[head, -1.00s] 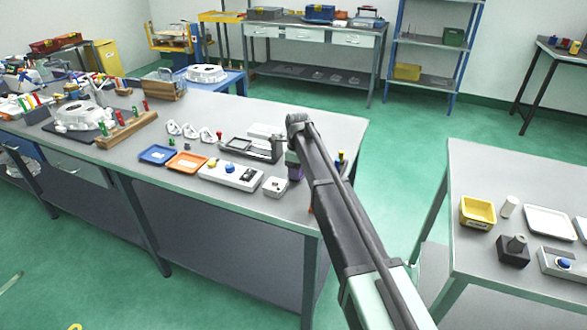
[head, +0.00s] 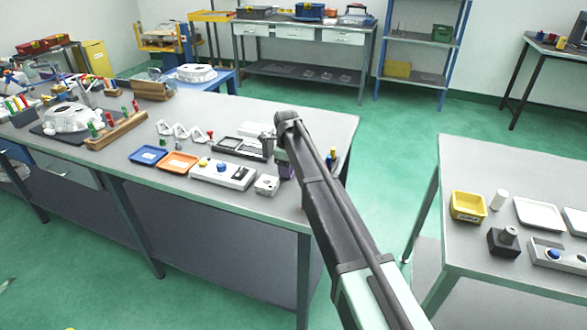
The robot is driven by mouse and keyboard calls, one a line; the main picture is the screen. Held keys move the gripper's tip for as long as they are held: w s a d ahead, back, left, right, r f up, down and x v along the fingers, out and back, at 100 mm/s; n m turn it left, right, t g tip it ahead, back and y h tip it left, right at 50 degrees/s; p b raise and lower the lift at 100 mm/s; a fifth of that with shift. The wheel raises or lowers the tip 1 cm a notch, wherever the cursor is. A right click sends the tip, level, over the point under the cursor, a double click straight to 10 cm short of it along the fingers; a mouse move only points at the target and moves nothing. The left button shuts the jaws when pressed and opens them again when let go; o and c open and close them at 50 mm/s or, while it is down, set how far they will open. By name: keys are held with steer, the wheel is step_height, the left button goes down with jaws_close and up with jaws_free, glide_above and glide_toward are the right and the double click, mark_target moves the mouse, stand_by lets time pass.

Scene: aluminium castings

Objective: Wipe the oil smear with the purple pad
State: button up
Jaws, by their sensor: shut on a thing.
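My gripper (head: 284,158) hangs from the end of my arm over the right end of the long grey bench. It is small and partly covered by my arm. It is shut on the purple pad (head: 286,172), which shows as a small purple patch just below it. I cannot tell whether the pad touches the bench top. I cannot make out the oil smear; my arm hides part of the bench there.
A white control box (head: 223,174), a small grey box (head: 266,185), an orange tray (head: 179,162) and a blue tray (head: 147,155) lie left of my gripper. A dark frame (head: 240,147) lies behind. A second table (head: 470,165) stands right, across a clear floor gap.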

mark_target(276, 172)
steer(key=shift+w+a, duration=0.25)
steer(key=shift+a, duration=0.4)
steer(key=shift+w+a, duration=0.2)
steer(key=shift+a, duration=0.45)
steer(key=shift+w+a, duration=0.25)
steer(key=shift+a, duration=0.4)
step_height(276, 172, up, 6)
steer(key=p, duration=0.6)
steer(key=shift+d, duration=0.1)
step_height(276, 172, up, 3)
steer(key=p, duration=0.3)
